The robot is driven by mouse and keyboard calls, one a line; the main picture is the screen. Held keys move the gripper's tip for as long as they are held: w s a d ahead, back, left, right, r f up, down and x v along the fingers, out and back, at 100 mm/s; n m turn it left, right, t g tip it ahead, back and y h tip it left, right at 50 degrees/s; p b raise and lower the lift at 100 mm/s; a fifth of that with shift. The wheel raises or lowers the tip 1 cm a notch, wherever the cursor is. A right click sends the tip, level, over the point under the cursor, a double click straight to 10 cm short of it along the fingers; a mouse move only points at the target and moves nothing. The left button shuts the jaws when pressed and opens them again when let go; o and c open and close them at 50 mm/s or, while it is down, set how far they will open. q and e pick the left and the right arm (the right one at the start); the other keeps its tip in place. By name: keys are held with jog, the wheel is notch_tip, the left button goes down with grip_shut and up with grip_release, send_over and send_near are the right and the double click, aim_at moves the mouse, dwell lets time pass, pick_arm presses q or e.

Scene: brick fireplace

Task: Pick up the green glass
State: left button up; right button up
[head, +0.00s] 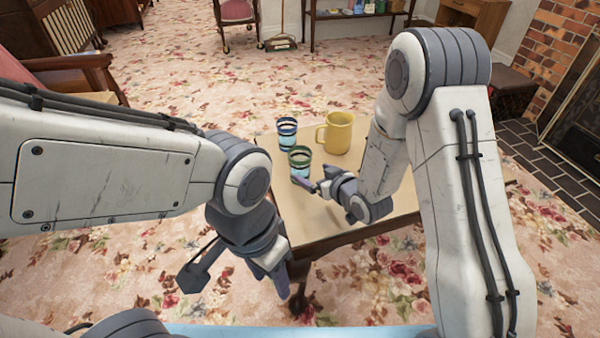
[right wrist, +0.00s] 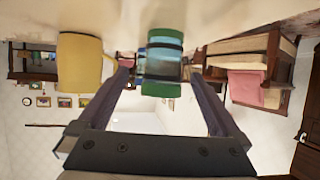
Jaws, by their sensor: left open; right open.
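The green glass (head: 300,165), clear with a green rim, stands upright on the small table (head: 345,222). My right gripper (head: 313,186) is open just in front of it, low over the tabletop. In the right wrist view, which is upside down, the green glass (right wrist: 162,62) lies between the two open fingers (right wrist: 160,75), near their tips. The fingers do not appear closed on it; whether one touches it I cannot tell. My left gripper (head: 283,278) is open and empty, pointing down off the table's near left edge.
A blue-rimmed glass (head: 287,134) stands just behind the green glass. A yellow mug (head: 339,133) stands behind and to the right; it also shows in the right wrist view (right wrist: 80,62). The tabletop's near left part is bare. A wooden armchair (head: 75,75) is at the left.

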aim_at(305, 172)
jog(key=b+x, duration=0.1)
jog(key=x, duration=0.1)
jog(key=b+x, duration=0.1)
jog(key=x, duration=0.2)
jog(key=shift+s+a+f, duration=0.2)
jog(key=shift+a+f, duration=0.05)
jog(key=shift+w+a, duration=0.2)
jog(key=shift+w, duration=0.15)
jog(key=c, duration=1.5)
grip_shut()
jog(key=shift+r, duration=0.15)
